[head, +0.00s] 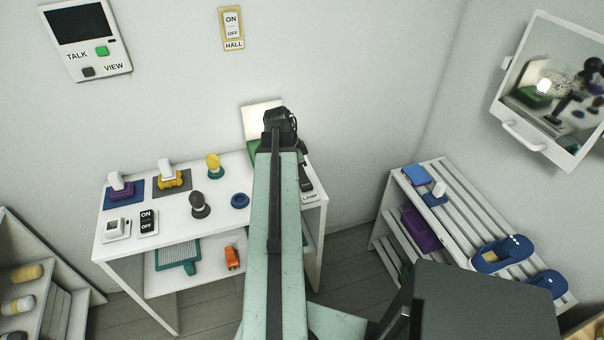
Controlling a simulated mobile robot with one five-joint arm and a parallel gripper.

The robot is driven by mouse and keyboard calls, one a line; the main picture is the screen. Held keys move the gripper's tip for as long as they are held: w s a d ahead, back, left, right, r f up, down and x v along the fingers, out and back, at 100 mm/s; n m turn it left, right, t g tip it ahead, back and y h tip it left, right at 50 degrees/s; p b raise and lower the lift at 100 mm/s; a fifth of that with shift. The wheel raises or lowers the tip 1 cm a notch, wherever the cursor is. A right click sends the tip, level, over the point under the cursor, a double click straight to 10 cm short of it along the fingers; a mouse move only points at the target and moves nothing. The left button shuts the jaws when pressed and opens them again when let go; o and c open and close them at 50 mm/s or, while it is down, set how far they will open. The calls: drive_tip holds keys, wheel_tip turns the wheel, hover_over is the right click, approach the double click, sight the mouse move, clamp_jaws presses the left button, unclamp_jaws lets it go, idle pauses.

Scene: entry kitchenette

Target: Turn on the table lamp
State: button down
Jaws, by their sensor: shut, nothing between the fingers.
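A table lamp (262,110) with a pale cream shade and green base stands at the back right of the white table, against the wall. My arm hides much of it, and I cannot tell whether it is lit. A dark switch strip with a white LAMP label (309,197) lies at the table's right edge, partly hidden by my arm. My gripper (280,118) is shut and empty, and appears in front of the lamp's shade. I cannot tell whether it touches anything.
The white table (222,218) also holds a black ON/OFF switch (147,222), several small stands and a blue ring (240,201). A HALL switch (232,28) and an intercom (85,40) are on the wall. A slatted rack (455,208) and a mirror cabinet (555,85) are at right.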

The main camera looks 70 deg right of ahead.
drive_tip(key=w+d+p+v, duration=0.1)
drive_tip(key=d+p+v, duration=0.1)
drive_tip(key=p+v, duration=1)
drive_tip(key=shift+d+r+p, duration=0.35)
drive_tip(key=shift+d+r, duration=0.1)
drive_tip(key=shift+r, duration=0.35)
drive_tip(key=shift+w, duration=0.1)
